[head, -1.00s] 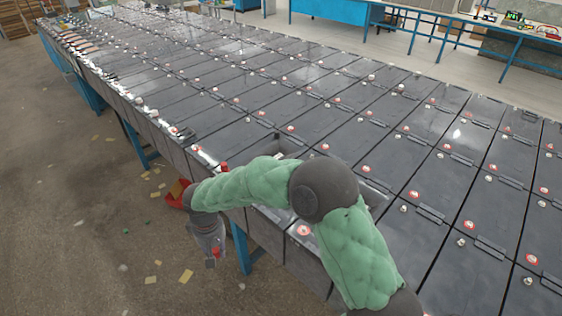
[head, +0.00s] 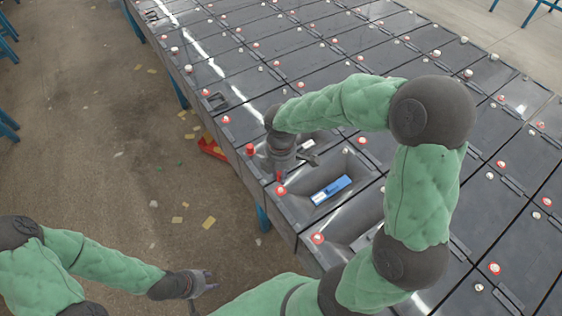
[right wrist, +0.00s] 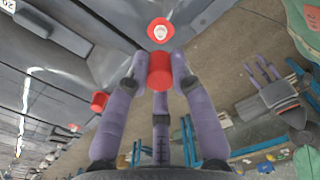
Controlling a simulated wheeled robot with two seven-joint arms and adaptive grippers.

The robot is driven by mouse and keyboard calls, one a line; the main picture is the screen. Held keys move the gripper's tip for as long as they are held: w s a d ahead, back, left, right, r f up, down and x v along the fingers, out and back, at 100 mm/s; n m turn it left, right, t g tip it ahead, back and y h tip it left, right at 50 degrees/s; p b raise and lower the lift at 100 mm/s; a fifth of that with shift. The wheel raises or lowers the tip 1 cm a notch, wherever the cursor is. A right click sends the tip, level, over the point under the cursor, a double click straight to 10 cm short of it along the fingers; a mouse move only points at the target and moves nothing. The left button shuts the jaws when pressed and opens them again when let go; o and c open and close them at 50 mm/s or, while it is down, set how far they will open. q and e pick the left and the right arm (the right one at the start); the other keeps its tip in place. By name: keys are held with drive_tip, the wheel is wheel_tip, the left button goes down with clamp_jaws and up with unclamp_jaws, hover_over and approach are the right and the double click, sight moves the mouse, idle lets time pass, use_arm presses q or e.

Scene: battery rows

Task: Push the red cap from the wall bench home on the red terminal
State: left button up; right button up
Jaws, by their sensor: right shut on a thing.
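My right gripper (head: 280,176) hangs over the near edge of the battery row. In the right wrist view its purple fingers (right wrist: 160,66) are shut on a red cap (right wrist: 160,76). A red terminal (right wrist: 158,31) with a pale post shows just beyond the cap there, and a gap shows between them. In the head view this red terminal (head: 281,190) lies just below the gripper at the battery corner. My left gripper (head: 204,282) is empty and low over the floor side; its spread fingers also show in the right wrist view (right wrist: 263,70).
Another red cap (head: 249,149) stands on the neighbouring battery. A blue and white object (head: 331,190) lies in a recess beside the terminal. A red container (head: 212,147) is below the bench edge. Batteries with terminals fill the bench; the floor on the left has scraps.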

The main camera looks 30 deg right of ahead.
sight(281, 189)
drive_tip(key=shift+f+b, duration=2.05)
drive_tip(key=shift+f, duration=0.2)
drive_tip(key=shift+p, duration=0.35)
drive_tip(key=shift+s+f+b, duration=0.1)
drive_tip(key=shift+f+b, duration=0.7)
drive_tip(key=shift+f, duration=0.65)
idle(1.6)
drive_tip(key=o, duration=0.9)
drive_tip(key=o, duration=0.5)
drive_tip(key=shift+r, duration=0.1)
